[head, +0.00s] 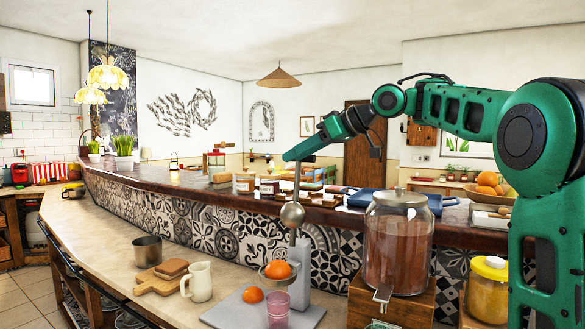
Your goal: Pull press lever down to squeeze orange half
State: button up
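A grey citrus press stands on the pale counter, with its base plate (222,313) flat on the top and its round pressing head (292,215) raised. An orange half (277,269) sits in the press cup, below the head and apart from it. Another orange half (252,295) lies on the base plate. A pinkish glass (278,311) stands in front, below the cup. A thin lever (297,180) rises from the head, nearly upright. My gripper (290,156) is at the lever's top end. Its fingers are too small to make out, so its grasp is unclear.
A large glass jar of brown powder (397,247) stands on a wooden box right of the press. A white jug (199,281), cutting board (160,280) and metal pot (147,251) are to its left. The raised bar ledge (190,189) with small jars runs behind.

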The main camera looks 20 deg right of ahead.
jog(key=w+d+t, duration=0.1)
jog(key=w+d, duration=0.3)
jog(key=d, duration=0.3)
jog(key=shift+n+y, duration=0.3)
jog(key=shift+y, duration=0.1)
jog(key=x, duration=1)
jog(key=shift+a, duration=0.25)
jog(key=shift+c, duration=0.6)
